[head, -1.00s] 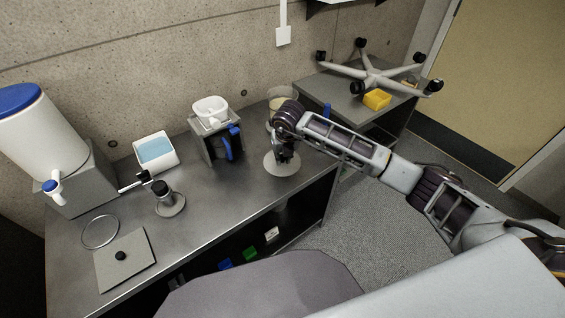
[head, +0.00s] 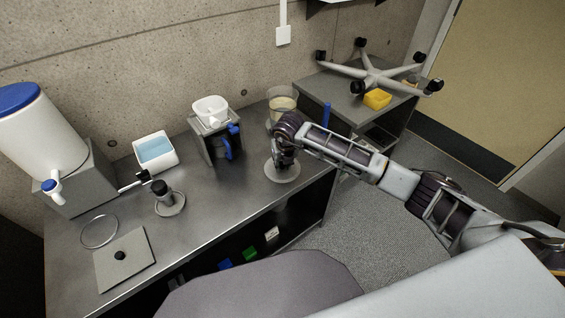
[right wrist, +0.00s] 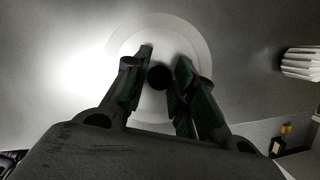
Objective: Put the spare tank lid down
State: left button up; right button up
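The spare tank lid (head: 283,173) is a pale round disc with a dark knob. It is at the right part of the grey counter, below my right gripper (head: 284,163). In the right wrist view the lid (right wrist: 125,62) shows face-on, with its black knob (right wrist: 160,76) between the two fingers of my right gripper (right wrist: 164,60). The fingers stand close on both sides of the knob and appear shut on it. The lid is at or very near the counter top; I cannot tell whether it touches. My left gripper is not in view.
A clear container (head: 282,106) stands just behind the lid. Further left are a blue-filled tray (head: 156,151), a black-posted disc (head: 165,200), a ring (head: 99,231) and a square plate (head: 130,268). Counter left of the lid is clear.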

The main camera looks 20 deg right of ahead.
aim_at(285, 174)
jog(key=shift+o, duration=0.9)
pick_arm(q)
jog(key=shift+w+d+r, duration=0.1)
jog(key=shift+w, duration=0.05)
pick_arm(e)
jog(key=shift+r, duration=0.1)
jog(key=shift+r, duration=0.4)
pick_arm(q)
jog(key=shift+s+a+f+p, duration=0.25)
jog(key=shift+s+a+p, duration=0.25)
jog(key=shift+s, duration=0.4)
pick_arm(e)
jog(key=v, duration=1.1)
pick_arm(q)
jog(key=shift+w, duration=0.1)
pick_arm(e)
jog(key=shift+s+r, duration=0.1)
jog(key=shift+s, duration=0.05)
